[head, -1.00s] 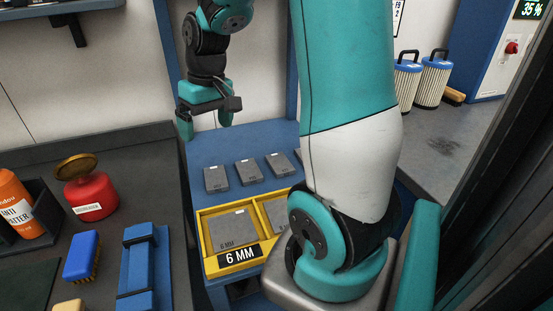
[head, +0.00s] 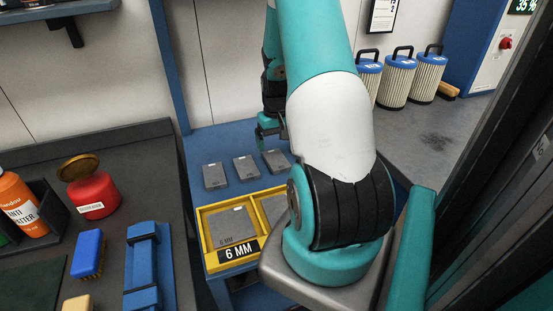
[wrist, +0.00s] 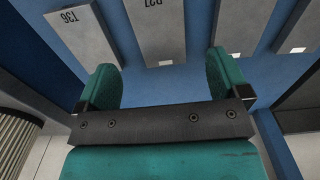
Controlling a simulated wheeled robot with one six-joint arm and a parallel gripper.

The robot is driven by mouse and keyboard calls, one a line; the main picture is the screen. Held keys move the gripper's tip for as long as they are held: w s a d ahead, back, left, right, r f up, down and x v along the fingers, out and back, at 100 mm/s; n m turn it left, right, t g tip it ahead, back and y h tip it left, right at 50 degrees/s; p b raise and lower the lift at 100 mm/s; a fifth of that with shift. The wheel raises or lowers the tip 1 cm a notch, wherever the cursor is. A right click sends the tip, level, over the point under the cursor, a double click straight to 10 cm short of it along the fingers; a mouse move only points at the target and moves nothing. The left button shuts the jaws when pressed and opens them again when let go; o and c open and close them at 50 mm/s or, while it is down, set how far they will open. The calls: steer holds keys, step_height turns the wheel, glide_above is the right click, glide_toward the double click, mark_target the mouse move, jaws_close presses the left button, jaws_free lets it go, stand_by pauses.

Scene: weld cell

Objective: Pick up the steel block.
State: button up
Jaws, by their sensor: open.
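Several flat grey steel blocks lie in a row on the blue bench. In the head view I see a left one (head: 214,176), a middle one (head: 246,169) and a right one (head: 275,160); any further right are hidden by my arm. My gripper (head: 268,140) is beyond the row's right part, partly hidden behind my arm. In the wrist view my gripper (wrist: 163,75) is open and empty. A block tagged T36 (wrist: 85,48) is by the left finger, and another tagged block (wrist: 155,35) lies past the gap between the fingers. Contact cannot be told.
A yellow tray (head: 205,238) marked 6 MM holds grey plates in front of the row. The dark bench at left carries a red can (head: 92,195), a blue brush (head: 87,253) and a blue clamp-like bar (head: 146,265). Striped filter canisters (head: 396,80) stand at back right.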

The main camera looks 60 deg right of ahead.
mark_target(276, 159)
steer(key=shift+f+p, duration=0.95)
steer(key=shift+f, duration=2.1)
steer(key=shift+c, duration=0.2)
steer(key=c, duration=1.4)
steer(key=shift+r, duration=0.1)
steer(key=shift+c, duration=0.4)
steer(key=shift+r, duration=0.1)
